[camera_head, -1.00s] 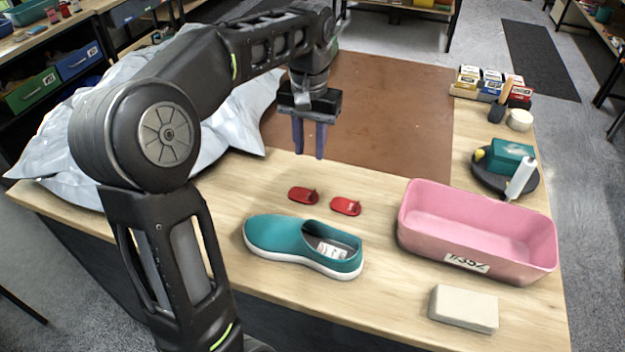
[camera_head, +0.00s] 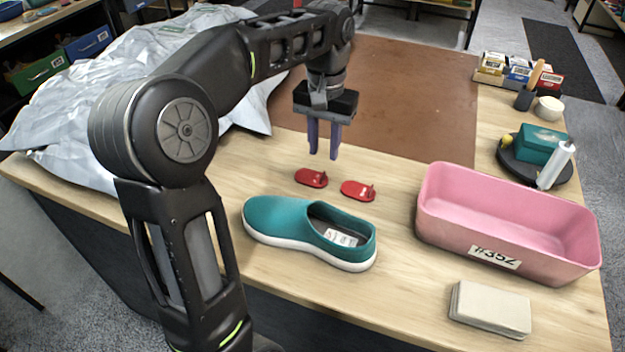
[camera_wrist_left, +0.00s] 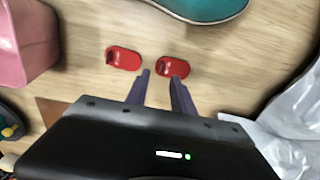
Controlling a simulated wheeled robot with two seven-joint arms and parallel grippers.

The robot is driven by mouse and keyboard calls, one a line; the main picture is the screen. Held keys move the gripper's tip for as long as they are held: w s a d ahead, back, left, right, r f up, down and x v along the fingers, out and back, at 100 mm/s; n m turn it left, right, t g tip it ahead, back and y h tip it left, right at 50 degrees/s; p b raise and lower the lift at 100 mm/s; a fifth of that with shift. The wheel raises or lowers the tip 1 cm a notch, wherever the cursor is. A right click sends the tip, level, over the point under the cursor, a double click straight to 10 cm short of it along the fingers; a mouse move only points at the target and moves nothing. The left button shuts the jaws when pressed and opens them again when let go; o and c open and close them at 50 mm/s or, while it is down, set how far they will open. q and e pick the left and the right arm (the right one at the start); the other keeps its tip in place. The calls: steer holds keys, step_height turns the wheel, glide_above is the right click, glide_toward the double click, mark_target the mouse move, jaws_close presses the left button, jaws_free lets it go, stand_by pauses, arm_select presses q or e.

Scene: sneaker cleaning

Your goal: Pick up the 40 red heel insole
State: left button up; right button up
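Two red heel insoles lie on the wooden table, the left one (camera_head: 311,178) and the right one (camera_head: 358,191) in the head view. In the left wrist view they show as a red insole (camera_wrist_left: 172,67) just beyond the fingertips and another (camera_wrist_left: 123,58) to its left; I cannot read a size on either. My left gripper (camera_head: 323,156) points down above and behind the insoles, its purple fingers apart and empty. It also shows in the left wrist view (camera_wrist_left: 160,75). A teal shoe (camera_head: 310,232) lies in front of the insoles. My right gripper is not in view.
A pink bin (camera_head: 470,235) marked #352 stands to the right, with a beige block (camera_head: 490,310) in front of it. A brown mat (camera_head: 410,100) lies behind. Crumpled grey-white plastic (camera_head: 110,90) covers the left. A dark round tray (camera_head: 510,165) holds a teal box and white bottle.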

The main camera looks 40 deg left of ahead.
mark_target(321, 173)
arm_select(q)
steer(key=shift+f, duration=1.3)
steer(key=shift+s+a+f, duration=0.1)
steer(key=shift+a+f, duration=0.05)
steer(key=shift+f, duration=2.5)
steer(key=shift+c, duration=0.2)
jaws_close()
